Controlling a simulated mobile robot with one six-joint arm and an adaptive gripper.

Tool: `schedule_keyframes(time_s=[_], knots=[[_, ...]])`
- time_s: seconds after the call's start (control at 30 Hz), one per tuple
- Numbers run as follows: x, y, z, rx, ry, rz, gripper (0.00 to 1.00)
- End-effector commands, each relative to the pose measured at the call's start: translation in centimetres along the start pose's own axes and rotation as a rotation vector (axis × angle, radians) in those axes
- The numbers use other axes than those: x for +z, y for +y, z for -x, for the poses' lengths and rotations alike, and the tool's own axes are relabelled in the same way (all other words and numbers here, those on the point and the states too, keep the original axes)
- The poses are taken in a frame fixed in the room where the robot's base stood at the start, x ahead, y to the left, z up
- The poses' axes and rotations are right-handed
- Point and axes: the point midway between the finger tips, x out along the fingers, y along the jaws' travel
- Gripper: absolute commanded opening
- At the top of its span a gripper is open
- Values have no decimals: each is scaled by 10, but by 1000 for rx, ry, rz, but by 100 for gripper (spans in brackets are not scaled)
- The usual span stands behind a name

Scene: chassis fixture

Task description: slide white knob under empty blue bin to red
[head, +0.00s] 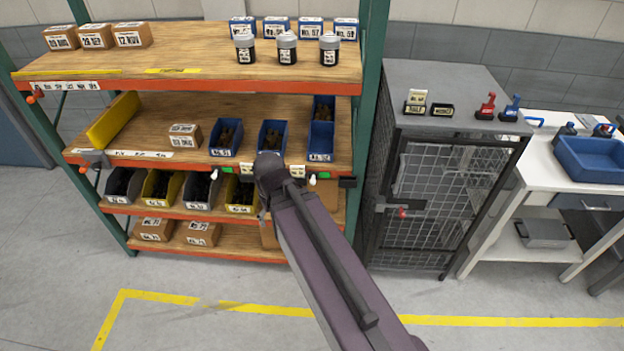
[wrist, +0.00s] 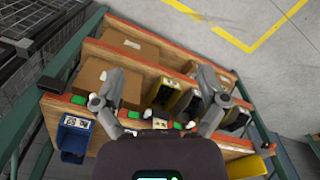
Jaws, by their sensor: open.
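The empty blue bin (head: 320,142) stands at the right of the middle shelf, with another blue bin behind it. A white knob (head: 312,180) is on the shelf edge under it, beside a green patch (head: 324,175). No red patch shows clearly at this knob. In the wrist view the blue bin (wrist: 75,135) is at lower left and a green patch (wrist: 80,99) lies near my left finger; I cannot make out that knob there. My gripper (wrist: 160,78) is open, its fingers spread in front of the shelf edge with nothing between them. In the head view my arm hides part of the edge.
Two blue bins with dark parts (head: 225,138) (head: 271,135) stand left of the empty one. Another white knob (head: 214,176) is further left. Lower shelves hold bins and cardboard boxes (head: 154,229). A mesh cabinet (head: 440,190) stands close on the right. The floor in front is clear.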

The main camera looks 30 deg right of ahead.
Motion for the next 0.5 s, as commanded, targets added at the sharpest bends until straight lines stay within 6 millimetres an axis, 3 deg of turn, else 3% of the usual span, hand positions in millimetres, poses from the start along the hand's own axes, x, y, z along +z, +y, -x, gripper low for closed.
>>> schedule_keyframes(time_s=[0.03,0.23,0.5], knots=[[-1,0,-1,1,0,3,61],[-10,4,-7,23,0,56,2],[-44,17,-26,111,-10,263,0]])
